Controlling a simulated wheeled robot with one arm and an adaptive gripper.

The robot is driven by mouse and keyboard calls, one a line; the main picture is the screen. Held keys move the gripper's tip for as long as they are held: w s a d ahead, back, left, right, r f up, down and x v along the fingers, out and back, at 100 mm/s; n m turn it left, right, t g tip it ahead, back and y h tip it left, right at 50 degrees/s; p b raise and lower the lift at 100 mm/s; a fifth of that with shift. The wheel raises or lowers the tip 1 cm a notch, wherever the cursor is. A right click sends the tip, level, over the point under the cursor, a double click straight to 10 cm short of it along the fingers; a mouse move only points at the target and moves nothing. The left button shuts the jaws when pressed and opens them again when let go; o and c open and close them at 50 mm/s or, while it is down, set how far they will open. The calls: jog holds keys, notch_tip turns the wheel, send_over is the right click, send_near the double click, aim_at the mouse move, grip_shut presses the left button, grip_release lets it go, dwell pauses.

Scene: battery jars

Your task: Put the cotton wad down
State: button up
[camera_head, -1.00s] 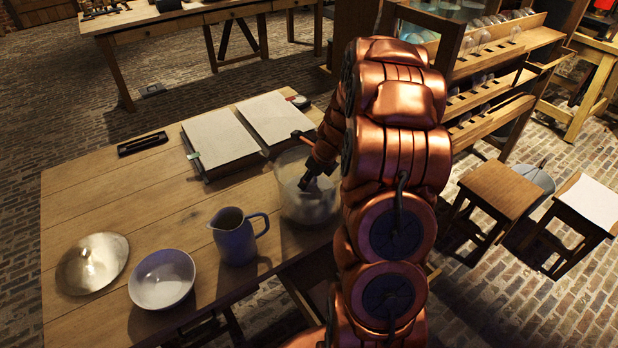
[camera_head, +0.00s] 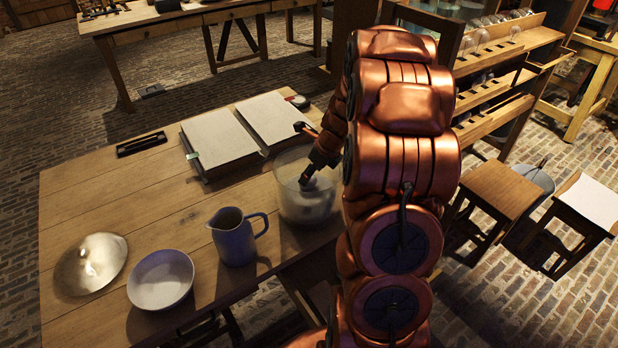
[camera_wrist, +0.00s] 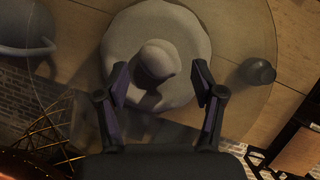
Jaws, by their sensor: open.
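A glass jar (camera_head: 306,209) stands on the wooden table, partly hidden by my copper arm. My gripper (camera_head: 305,181) reaches into the top of the jar. In the wrist view my gripper (camera_wrist: 158,82) is open, its two fingers apart on either side of a pale rounded lump, which looks like the cotton wad (camera_wrist: 157,60). The lump rests on a wider pale round mass (camera_wrist: 190,40) within the jar's circular outline. I cannot tell whether either finger touches the lump. In the head view the wad is not clearly distinguishable.
A blue-grey jug (camera_head: 234,240) stands left of the jar, with a pale bowl (camera_head: 161,279) and a metal dome (camera_head: 91,263) farther left. A small dark cylinder (camera_wrist: 257,72) shows right of my fingers.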

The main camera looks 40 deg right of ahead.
jog(key=b+v, duration=0.1)
jog(key=v, duration=0.8)
jog(key=s+a+r+n+g, duration=0.2)
jog(key=s+a+n, duration=0.5)
jog(key=a, duration=0.4)
jog(key=s+a+r+n+g, duration=0.15)
jog(key=s+a+n, duration=0.25)
jog(key=a+n, duration=0.6)
jog(key=s+a+n+g, duration=0.1)
jog(key=s+a+n, duration=0.2)
jog(key=s+n, duration=0.4)
jog(key=s+a+n+g+h, duration=0.1)
jog(key=s+a+n, duration=0.1)
jog(key=s+n, duration=0.6)
jog(key=s, duration=0.2)
jog(key=shift+s+a+g, duration=0.25)
jog(key=shift+a+g, duration=0.1)
jog(key=shift+a, duration=0.05)
jog(key=shift+f, duration=0.1)
